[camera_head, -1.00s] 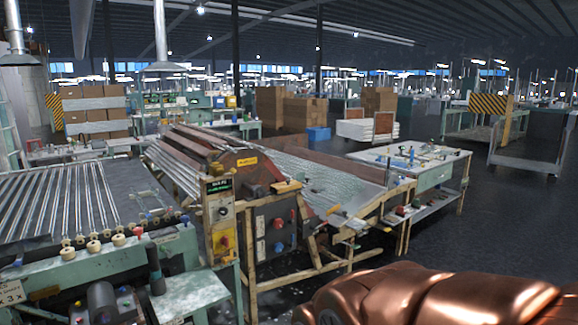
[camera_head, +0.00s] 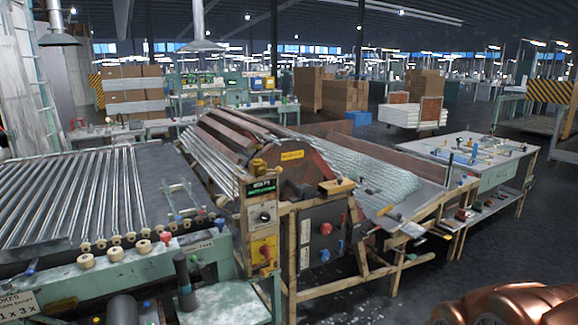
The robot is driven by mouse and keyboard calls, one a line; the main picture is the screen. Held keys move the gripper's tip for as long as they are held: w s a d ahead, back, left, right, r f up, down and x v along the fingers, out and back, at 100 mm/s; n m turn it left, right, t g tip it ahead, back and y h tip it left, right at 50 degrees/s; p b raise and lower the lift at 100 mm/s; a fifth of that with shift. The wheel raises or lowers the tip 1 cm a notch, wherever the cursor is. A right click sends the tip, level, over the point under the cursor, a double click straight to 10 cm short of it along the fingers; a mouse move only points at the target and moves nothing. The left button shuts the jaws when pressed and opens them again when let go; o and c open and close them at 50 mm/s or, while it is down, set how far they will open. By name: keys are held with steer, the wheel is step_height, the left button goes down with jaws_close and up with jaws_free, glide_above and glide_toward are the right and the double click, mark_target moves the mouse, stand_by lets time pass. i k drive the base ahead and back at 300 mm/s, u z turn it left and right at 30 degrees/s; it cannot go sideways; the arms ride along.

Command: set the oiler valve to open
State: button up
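I cannot tell for certain which fitting is the oiler valve. A grey box (camera_head: 318,240) on the front of the drum machine carries a red knob (camera_head: 325,228) and a blue knob (camera_head: 325,255) below it. Left of it, a panel with a lit green display has a round dial (camera_head: 264,216) and a red handle on a yellow plate (camera_head: 265,252). Another small red knob (camera_head: 166,237) stands on the front of the roller table at the left. Only a copper-coloured part of my arm shows at the bottom right; my gripper is out of view.
The roller table (camera_head: 80,200) fills the left. The drum machine (camera_head: 290,165) stands in the middle on a wooden frame. A white-topped workbench (camera_head: 470,152) is at the right. Dark floor (camera_head: 440,270) is clear in front of the bench. Cardboard boxes (camera_head: 335,92) stand behind.

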mark_target(262, 171)
steer(key=u, duration=0.45)
steer(key=i, duration=0.85)
steer(key=u, duration=0.7)
